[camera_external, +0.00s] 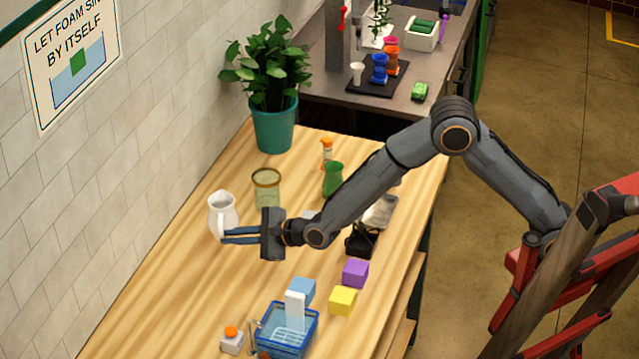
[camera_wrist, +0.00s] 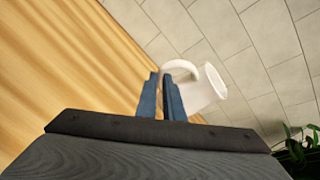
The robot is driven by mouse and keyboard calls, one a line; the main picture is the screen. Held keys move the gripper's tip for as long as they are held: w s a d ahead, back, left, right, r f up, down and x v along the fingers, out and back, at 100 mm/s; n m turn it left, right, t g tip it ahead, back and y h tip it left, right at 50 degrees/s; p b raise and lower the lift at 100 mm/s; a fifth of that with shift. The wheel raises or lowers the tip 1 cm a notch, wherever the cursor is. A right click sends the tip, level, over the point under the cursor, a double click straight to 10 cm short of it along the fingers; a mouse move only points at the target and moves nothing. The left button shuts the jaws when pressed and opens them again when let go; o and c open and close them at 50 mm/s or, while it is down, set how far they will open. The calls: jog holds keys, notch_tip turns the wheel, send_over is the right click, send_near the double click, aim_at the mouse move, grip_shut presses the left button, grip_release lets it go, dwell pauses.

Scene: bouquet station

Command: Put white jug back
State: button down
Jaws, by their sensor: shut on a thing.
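The white jug (camera_external: 222,212) stands upright, or close to it, at the left side of the wooden table near the tiled wall. My gripper (camera_external: 224,236) reaches in from the right with its blue fingers at the jug's handle. In the wrist view the fingers (camera_wrist: 165,88) are close together on the handle of the white jug (camera_wrist: 205,90), with the body and open mouth to the right. I cannot tell whether the jug's base touches the table.
A clear greenish glass vase (camera_external: 267,190) and a green vase (camera_external: 333,179) stand behind my gripper. A potted plant (camera_external: 275,125) is at the far end. Foam blocks (camera_external: 355,273) and a blue basket (camera_external: 288,330) sit in front. The table's left front is clear.

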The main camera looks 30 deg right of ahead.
notch_tip(320, 180, down, 9)
jog(key=p, duration=0.3)
jog(key=shift+r, duration=0.15)
jog(key=shift+f, duration=0.2)
jog(key=shift+f+b, duration=0.2)
jog(key=shift+b, duration=0.1)
jog(key=c, duration=1.9)
grip_release()
jog(key=shift+o, duration=0.2)
jog(key=shift+r, duration=0.1)
jog(key=shift+s+d+r, duration=0.1)
jog(key=shift+s+r, duration=0.05)
jog(key=b+v, duration=0.3)
jog(key=v, duration=0.8)
jog(key=shift+s+d+b, duration=0.2)
jog(key=shift+d+b, duration=0.1)
jog(key=shift+b, duration=0.1)
jog(key=shift+r, duration=0.1)
